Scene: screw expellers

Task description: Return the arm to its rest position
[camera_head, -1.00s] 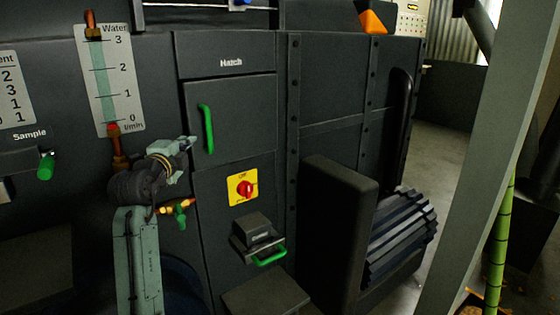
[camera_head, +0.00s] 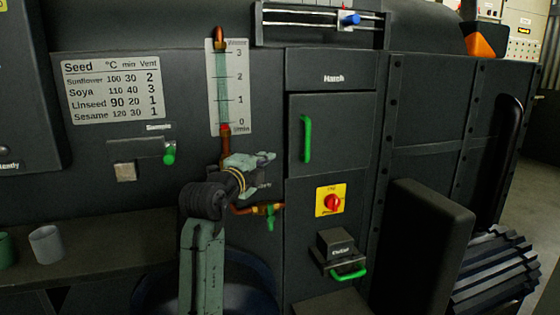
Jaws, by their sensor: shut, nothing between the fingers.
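My arm (camera_head: 203,262) rises from the bottom of the head view, left of centre, and bends at a dark joint. My gripper (camera_head: 268,170) is at its end, pointing right, in front of the machine's dark face. The gripper is small in the picture; its fingers look shut with nothing held. It is just below the water gauge (camera_head: 230,90) and left of the closed hatch (camera_head: 332,135) with its green handle (camera_head: 306,139). A copper pipe with a green valve (camera_head: 270,216) shows just below the gripper.
A red switch on a yellow plate (camera_head: 331,200) and a box with a green handle (camera_head: 349,272) are right of the arm. A shelf (camera_head: 100,254) with a grey cup (camera_head: 46,244) is at left. A ribbed motor (camera_head: 495,272) stands at lower right.

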